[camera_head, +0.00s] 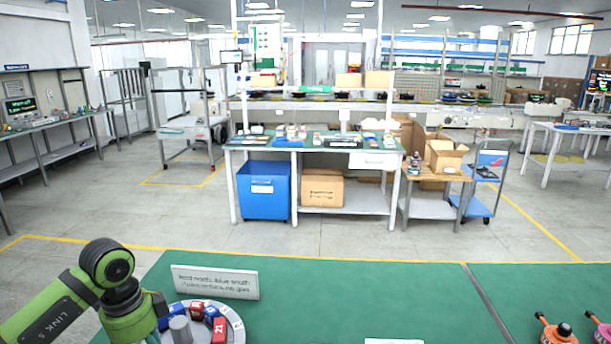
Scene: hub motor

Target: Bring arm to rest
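My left arm (60,305), green with black joints, comes in from the lower left and bends down over the left part of the green table (330,295). Its wrist end is beside a round grey tray (238,322) and covers part of it. Its gripper does not show. My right arm and gripper are not in view.
The tray holds several red and blue numbered blocks (219,328) and a grey cylinder (180,329). A white sign (215,282) stands behind it. Orange (556,331) and pink (601,328) items sit at the right. The table's middle is mostly clear.

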